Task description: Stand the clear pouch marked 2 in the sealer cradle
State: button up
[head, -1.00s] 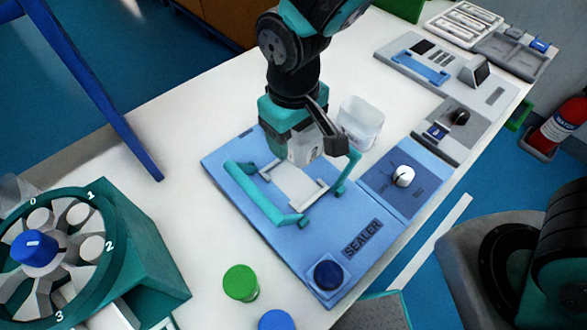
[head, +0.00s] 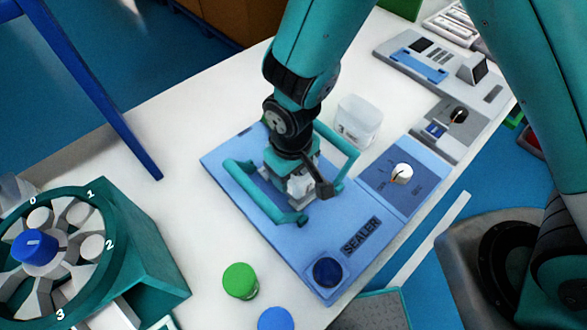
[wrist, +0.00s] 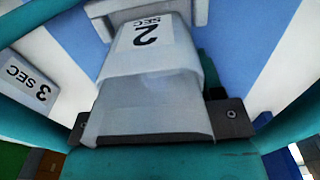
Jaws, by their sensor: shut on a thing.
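The pouch (wrist: 150,105) is a pale, greyish, boxy bag in the wrist view, with an upside-down label reading "2 SEC" on its upper part. My gripper (head: 303,188) is shut on it; dark finger parts show on both sides of the pouch in the wrist view. In the head view my gripper is low over the blue sealer (head: 330,240), between the arms of its teal frame (head: 240,180). My gripper and wrist mostly hide the pale cradle there. Whether the pouch touches the cradle, I cannot tell.
A green cap (head: 240,281) and a blue cap (head: 276,320) are in front. A teal dial station (head: 130,245) stands at the left.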

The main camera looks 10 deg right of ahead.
jog(key=shift+f, duration=0.2)
jog(key=o, duration=1)
jog(key=shift+c, duration=0.2)
jog(key=shift+r, duration=0.15)
notch_tip(320, 180, up, 12)
jog(key=shift+r, duration=0.15)
jog(key=s+d+r+y, duration=0.4)
jog(key=s+d+r, duration=0.6)
jog(key=r, duration=0.3)
jog(key=shift+s+r, duration=0.15)
jog(key=shift+r, duration=0.25)
jog(key=shift+d, duration=0.1)
